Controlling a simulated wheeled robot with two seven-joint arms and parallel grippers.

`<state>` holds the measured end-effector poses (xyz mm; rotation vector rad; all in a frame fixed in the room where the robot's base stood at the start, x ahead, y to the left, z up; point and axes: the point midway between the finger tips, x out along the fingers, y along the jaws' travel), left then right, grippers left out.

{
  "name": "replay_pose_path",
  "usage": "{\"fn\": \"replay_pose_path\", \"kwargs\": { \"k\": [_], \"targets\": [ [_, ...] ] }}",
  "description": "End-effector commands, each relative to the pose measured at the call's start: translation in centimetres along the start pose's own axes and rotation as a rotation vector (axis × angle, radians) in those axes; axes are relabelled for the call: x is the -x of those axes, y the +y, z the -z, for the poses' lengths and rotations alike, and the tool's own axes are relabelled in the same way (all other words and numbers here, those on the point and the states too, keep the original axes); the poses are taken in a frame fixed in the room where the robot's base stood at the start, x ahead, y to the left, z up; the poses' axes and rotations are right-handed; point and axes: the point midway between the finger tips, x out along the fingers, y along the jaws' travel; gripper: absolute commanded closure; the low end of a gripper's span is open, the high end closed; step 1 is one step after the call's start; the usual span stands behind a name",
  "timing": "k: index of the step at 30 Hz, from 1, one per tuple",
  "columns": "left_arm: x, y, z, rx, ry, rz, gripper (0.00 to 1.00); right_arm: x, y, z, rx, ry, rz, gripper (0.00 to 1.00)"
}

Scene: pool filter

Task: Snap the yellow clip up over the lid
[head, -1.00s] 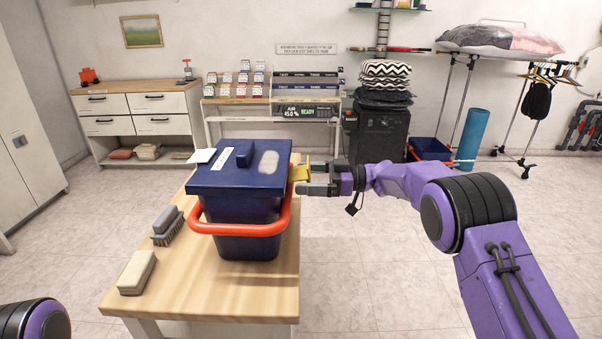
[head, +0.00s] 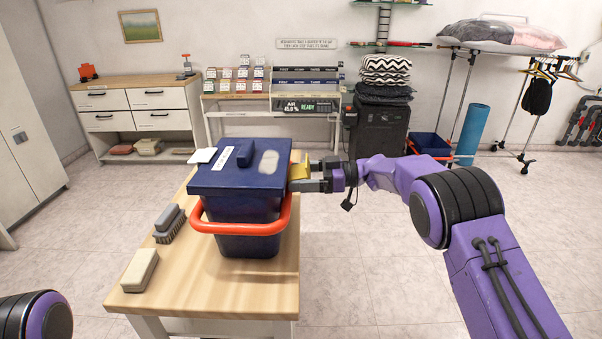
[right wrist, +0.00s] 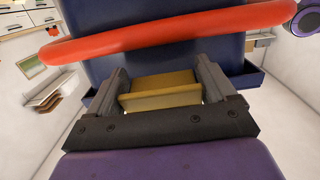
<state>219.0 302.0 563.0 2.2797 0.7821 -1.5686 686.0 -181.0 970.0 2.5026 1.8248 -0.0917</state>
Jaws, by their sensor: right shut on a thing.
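The dark blue lid (head: 238,166) sits on the blue bin (head: 240,215), which stands on the wooden table. The yellow clip (head: 300,169) is at the bin's right side, near the lid's edge. My right gripper (head: 300,177) reaches in from the right and is shut on the clip. In the right wrist view the yellow clip (right wrist: 160,92) lies between the two fingers, with the blue bin wall (right wrist: 130,50) behind it. Whether the clip hooks over the lid's edge I cannot tell. Of my left arm only a link shows at the lower left; its gripper is out of view.
An orange-red handle (head: 240,229) loops around the bin's front. A brush (head: 169,225) and a beige block (head: 139,270) lie on the table (head: 215,295) left of the bin. A white card (head: 200,156) lies behind it. The table's front is clear.

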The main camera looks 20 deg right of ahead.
Motion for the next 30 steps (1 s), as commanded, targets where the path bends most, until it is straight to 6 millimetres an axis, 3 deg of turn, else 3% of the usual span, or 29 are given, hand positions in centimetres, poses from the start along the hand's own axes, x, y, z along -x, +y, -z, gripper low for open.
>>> {"fn": "replay_pose_path", "kwargs": {
  "k": [3, 21, 30],
  "targets": [
    [2.3, -0.2, 0.9, 0.0, 0.0, 0.0, 0.0, 0.1, 0.0, 1.1, 0.001, -0.074, 0.001, 0.46],
    [13.8, -1.2, 5.7, 0.0, 0.0, 0.0, 0.0, 0.1, -0.1, 2.9, 0.004, -0.63, 0.003, 0.46],
    [17.9, -1.6, 7.4, 0.0, 0.0, 0.0, 0.0, -0.2, 0.0, 3.2, 0.004, -0.9, 0.003, 0.46]
  ]
}}
